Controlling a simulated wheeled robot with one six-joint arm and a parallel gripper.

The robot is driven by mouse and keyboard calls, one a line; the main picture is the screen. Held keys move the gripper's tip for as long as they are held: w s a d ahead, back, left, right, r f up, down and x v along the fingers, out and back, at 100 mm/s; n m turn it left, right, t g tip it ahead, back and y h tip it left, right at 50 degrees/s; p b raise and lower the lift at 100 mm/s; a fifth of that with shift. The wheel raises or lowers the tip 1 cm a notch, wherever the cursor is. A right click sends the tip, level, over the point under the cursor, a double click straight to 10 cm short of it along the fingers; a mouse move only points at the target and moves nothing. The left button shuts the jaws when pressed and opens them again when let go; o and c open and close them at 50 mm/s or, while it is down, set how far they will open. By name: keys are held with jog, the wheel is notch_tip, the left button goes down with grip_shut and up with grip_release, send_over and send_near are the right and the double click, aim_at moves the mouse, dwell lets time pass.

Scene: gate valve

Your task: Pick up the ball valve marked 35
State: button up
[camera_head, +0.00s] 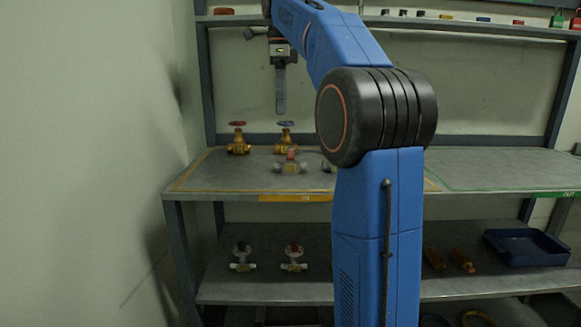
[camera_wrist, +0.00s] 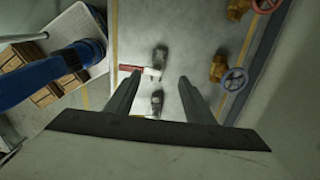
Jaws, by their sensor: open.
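A small silver ball valve (camera_head: 290,168) with a red handle lies on the upper bench top, in front of the brass valves. In the wrist view the ball valve (camera_wrist: 157,98) shows with dark grey ends, a pale middle and its red handle pointing left. I cannot read any number on it. My gripper (camera_head: 281,110) points down above the bench, clear of the valve. In the wrist view my gripper (camera_wrist: 159,79) is open and empty, with the ball valve seen between its two fingers.
Brass valves with a red handwheel (camera_head: 237,138) and a blue handwheel (camera_head: 285,137) stand behind the ball valve. Two more small valves (camera_head: 243,258) (camera_head: 292,258) and a blue tray (camera_head: 527,246) are on the lower shelf. The bench's right part is clear.

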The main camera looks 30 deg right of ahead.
aim_at(282, 160)
notch_tip(282, 160, down, 16)
jog(key=shift+s+f, duration=0.15)
jog(key=shift+f, duration=0.1)
grip_shut()
dwell(0.6)
